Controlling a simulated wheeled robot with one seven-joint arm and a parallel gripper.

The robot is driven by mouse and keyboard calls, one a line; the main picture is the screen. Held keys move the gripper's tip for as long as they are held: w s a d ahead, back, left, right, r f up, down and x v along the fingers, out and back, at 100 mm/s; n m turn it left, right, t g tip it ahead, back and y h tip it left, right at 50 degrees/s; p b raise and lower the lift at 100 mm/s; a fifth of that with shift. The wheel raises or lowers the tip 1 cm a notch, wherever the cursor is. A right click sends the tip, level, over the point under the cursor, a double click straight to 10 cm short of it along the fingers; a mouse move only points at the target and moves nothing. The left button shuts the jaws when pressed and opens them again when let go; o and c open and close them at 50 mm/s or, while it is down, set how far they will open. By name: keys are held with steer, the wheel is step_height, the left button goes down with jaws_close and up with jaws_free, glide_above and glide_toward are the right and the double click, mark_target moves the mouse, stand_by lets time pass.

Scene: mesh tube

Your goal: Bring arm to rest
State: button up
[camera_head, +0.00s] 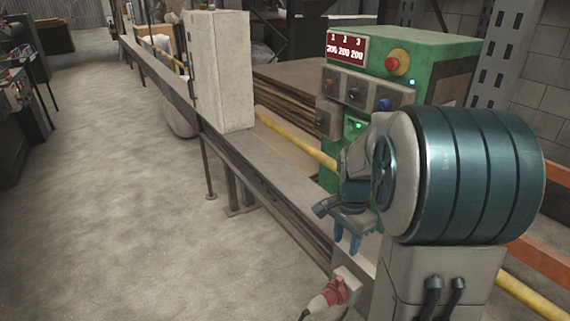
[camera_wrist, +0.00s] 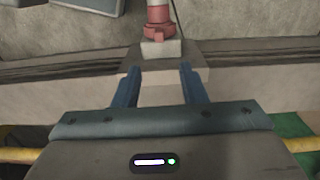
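My arm (camera_head: 450,170) stands at the right of the head view. My gripper (camera_head: 348,240) hangs at its end with blue fingers pointing down, in front of the green control box. In the wrist view my gripper (camera_wrist: 158,88) has its two fingers apart with nothing held between them. Beyond the fingertips is a red plug (camera_wrist: 157,22) on a light grey socket block (camera_wrist: 161,48). The same red plug (camera_head: 335,291) is low in the head view, below and left of the gripper and apart from it.
A green control box (camera_head: 430,60) with a red button (camera_head: 397,62) and lit display stands behind the gripper. A grey cabinet (camera_head: 222,70) sits on the long rail (camera_head: 270,170). A yellow pipe (camera_head: 300,140) runs alongside. The floor (camera_head: 110,200) at left is clear.

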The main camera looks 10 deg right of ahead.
steer(key=s+a+r+n+t+p, duration=0.1)
steer(key=s+a+r+n+p, duration=0.5)
steer(key=r, duration=0.3)
steer(key=s+a+r+n+t+p, duration=0.2)
steer(key=s+a+r+n+p, duration=0.4)
steer(key=s+r+n, duration=0.1)
steer(key=shift+r+n, duration=0.4)
steer(key=shift+r, duration=0.5)
